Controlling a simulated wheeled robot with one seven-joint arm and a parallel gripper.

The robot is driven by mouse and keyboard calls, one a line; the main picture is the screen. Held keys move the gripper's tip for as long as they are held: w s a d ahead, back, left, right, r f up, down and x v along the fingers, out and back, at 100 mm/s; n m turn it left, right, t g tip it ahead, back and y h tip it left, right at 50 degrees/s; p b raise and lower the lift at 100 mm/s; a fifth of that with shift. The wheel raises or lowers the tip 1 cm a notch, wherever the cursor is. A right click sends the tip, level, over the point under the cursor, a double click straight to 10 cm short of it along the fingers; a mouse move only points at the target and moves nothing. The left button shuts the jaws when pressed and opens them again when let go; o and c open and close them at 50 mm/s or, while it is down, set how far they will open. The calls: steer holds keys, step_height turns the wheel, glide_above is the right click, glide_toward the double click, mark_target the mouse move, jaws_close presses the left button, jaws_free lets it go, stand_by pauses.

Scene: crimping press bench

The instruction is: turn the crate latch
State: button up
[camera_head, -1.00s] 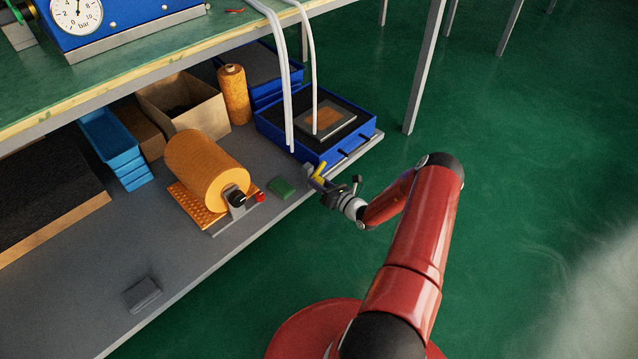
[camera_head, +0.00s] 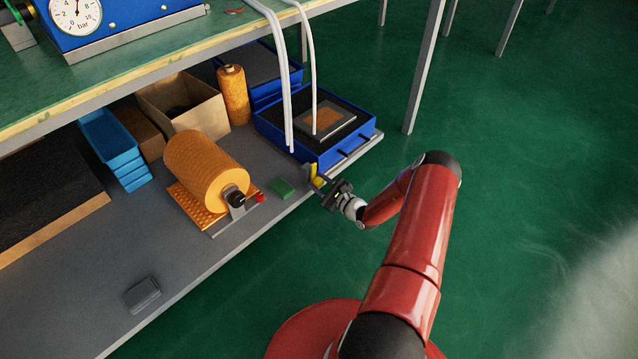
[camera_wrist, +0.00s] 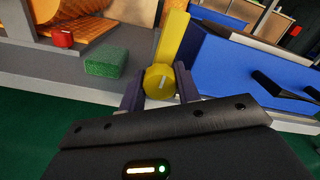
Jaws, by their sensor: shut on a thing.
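The yellow crate latch (camera_wrist: 173,42) has a round hub and a lever arm. In the wrist view it stands nearly upright, tilted slightly to the right. It also shows, small, in the head view (camera_head: 317,178), at the front corner of the blue crate (camera_head: 331,157). The crate's blue wall (camera_wrist: 232,68) is right of the latch in the wrist view. My gripper (camera_wrist: 160,90) has its two dark fingers on either side of the yellow hub, shut on it. In the head view my gripper (camera_head: 322,188) is at the shelf's front edge. The fingertips' contact faces are partly hidden.
A green block (camera_head: 281,188) lies on the shelf left of the latch. An orange roll (camera_head: 207,172) on a stand with a red knob (camera_wrist: 62,39) is farther left. Pale hoses (camera_head: 287,100) hang down in front of the crate. Open floor lies to the right.

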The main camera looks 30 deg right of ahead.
steer(key=shift+d+r+n, duration=0.1)
steer(key=shift+n, duration=0.7)
steer(key=o, duration=0.9)
steer(key=shift+o, duration=0.2)
steer(key=v, duration=0.7)
steer(key=shift+s+p, duration=0.3)
steer(key=shift+s, duration=0.1)
steer(key=shift+r, duration=0.1)
